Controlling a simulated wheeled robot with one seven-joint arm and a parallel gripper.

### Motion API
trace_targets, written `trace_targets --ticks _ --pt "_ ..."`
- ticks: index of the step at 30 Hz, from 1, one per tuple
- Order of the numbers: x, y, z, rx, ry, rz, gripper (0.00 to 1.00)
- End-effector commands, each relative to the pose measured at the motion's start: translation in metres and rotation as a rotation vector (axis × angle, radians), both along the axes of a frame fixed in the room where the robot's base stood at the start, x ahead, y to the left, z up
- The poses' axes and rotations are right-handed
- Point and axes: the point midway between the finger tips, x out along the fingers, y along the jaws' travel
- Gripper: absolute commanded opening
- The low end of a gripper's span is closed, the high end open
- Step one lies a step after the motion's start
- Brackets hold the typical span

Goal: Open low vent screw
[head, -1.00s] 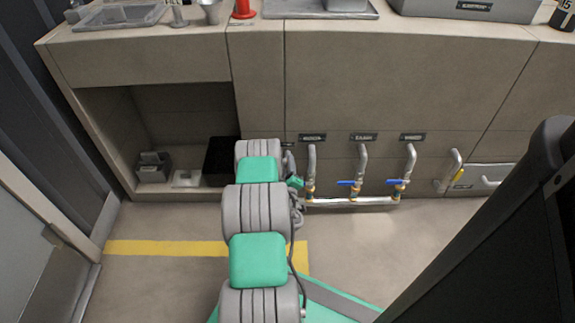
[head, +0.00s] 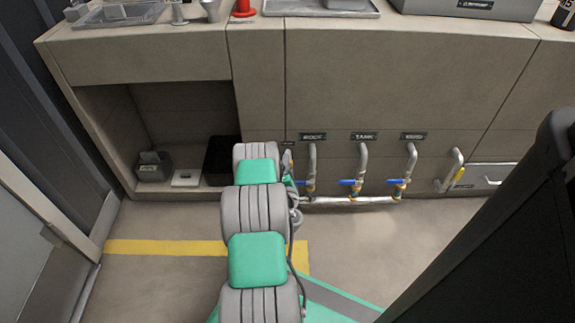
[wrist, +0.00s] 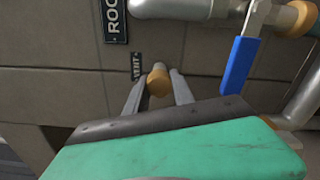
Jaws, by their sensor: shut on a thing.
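The low vent screw (wrist: 158,82) is a small brass-coloured knob on the cabinet front, just below and right of the small vent label (wrist: 137,66). My gripper (wrist: 157,76) has its two grey fingers on either side of the knob and is shut on it. The green gripper body fills the bottom of the wrist view. In the head view my arm reaches down to the cabinet front, left of the pipes, and covers most of the gripper and the screw.
A blue lever (wrist: 240,64) hangs close right of my gripper, below the ROOF label (wrist: 115,18). Several grey pipes join a low horizontal pipe (head: 350,201). An open niche (head: 180,115) lies left of the arm. The floor in front is clear.

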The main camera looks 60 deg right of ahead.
Motion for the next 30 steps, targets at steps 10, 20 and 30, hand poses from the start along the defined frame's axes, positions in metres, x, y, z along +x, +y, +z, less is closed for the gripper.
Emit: trace_targets --ticks 10,20,30 --pt "0.0006 -0.0003 -0.0011 -0.147 0.286 0.001 0.00" --pt "0.0000 -0.0003 -0.0017 -0.257 0.503 0.001 0.00" --pt "-0.0001 -0.0006 -0.0012 -0.309 0.602 0.002 0.00"
